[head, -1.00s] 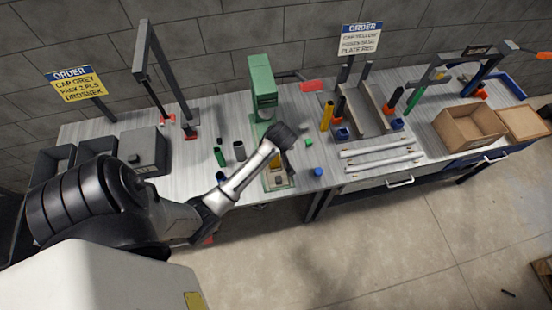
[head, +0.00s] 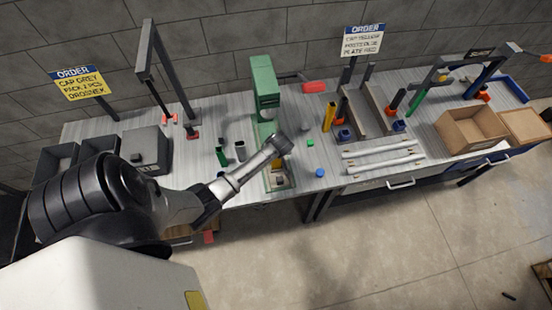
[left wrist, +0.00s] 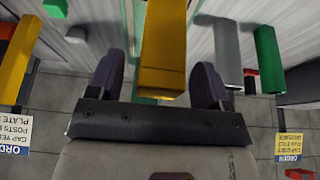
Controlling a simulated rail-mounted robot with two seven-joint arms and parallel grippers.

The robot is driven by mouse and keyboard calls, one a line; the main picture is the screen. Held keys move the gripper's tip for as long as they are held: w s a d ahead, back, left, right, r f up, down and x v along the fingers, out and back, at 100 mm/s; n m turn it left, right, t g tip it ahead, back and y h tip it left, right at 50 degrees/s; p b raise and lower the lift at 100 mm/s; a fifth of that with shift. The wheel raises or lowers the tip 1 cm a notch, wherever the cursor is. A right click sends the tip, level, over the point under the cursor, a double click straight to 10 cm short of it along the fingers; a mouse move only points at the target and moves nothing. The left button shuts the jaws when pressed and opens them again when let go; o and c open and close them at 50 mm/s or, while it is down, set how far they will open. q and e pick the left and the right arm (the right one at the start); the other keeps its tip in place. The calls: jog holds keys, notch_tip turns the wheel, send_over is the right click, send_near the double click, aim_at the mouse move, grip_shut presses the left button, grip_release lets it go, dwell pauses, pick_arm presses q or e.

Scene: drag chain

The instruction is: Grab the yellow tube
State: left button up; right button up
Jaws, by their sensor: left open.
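A yellow tube (left wrist: 164,45) stands between the two spread fingers of my left gripper (left wrist: 157,80) in the left wrist view, with gaps on both sides. In the head view this tube (head: 274,161) shows only partly beneath my left gripper (head: 281,146), by the green press. My left gripper is open and holds nothing. A second yellow tube (head: 329,117) stands farther right on the bench; a yellow tube (left wrist: 15,60) also shows at the left of the wrist view. My right gripper is not in view.
A grey tube (left wrist: 227,52) and a green tube (left wrist: 268,58) stand beside the gripper in the wrist view. The green press (head: 264,88) rises just behind it. A blue cap (head: 320,172) and a green cap (head: 311,143) lie to the right.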

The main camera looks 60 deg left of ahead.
pick_arm(q)
jog(key=shift+a+f, duration=0.25)
jog(key=shift+f, duration=0.45)
jog(key=shift+c, duration=0.4)
jog(key=c, duration=1.3)
jog(key=shift+o, duration=0.2)
jog(key=shift+r, duration=0.15)
